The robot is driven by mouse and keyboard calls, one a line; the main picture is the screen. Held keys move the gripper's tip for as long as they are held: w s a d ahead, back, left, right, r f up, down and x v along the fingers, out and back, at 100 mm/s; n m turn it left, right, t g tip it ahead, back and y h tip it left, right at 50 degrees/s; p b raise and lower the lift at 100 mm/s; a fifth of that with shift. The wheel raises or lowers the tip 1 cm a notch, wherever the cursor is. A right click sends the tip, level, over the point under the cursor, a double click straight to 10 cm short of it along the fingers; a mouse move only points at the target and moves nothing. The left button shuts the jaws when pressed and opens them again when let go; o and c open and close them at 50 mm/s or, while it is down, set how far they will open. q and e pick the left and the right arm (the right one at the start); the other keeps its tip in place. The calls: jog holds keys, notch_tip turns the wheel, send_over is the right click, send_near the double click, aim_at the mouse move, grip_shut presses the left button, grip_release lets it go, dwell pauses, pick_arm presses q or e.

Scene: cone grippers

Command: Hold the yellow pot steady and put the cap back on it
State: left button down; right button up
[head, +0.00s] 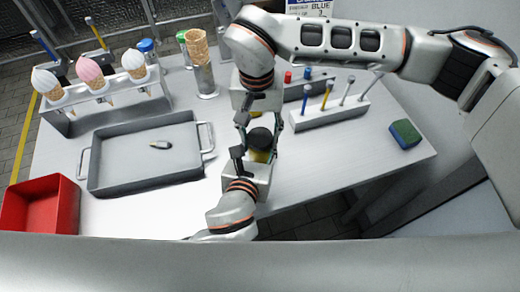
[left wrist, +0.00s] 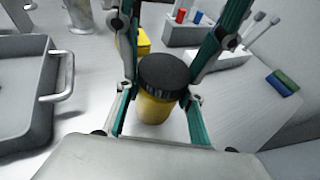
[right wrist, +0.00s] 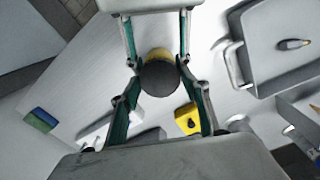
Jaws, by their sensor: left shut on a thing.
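The yellow pot (left wrist: 155,108) stands upright between the fingers of my left gripper (head: 257,157), which is shut on it. The round black cap (head: 260,138) is at the pot's top; in the left wrist view the cap (left wrist: 163,74) covers the mouth. I cannot tell whether it is seated. My right gripper (right wrist: 161,70) reaches in from the opposite side, its fingers on either side of the cap (right wrist: 160,79). I cannot tell whether they press on it. In the right wrist view the cap hides much of the pot (right wrist: 158,53).
A grey tray (head: 97,160) with a small object lies left, near a red bin (head: 70,208). An ice-cream cone rack (head: 65,122) and stacked cones (head: 199,50) stand behind. A tool rack (head: 325,118) and sponge (head: 405,133) are right. A yellow block (right wrist: 188,118) lies close by.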

jog(key=c, duration=0.6)
jog(key=shift+o, duration=0.2)
jog(key=shift+m, duration=0.3)
jog(key=m, duration=0.3)
jog(key=o, duration=1.2)
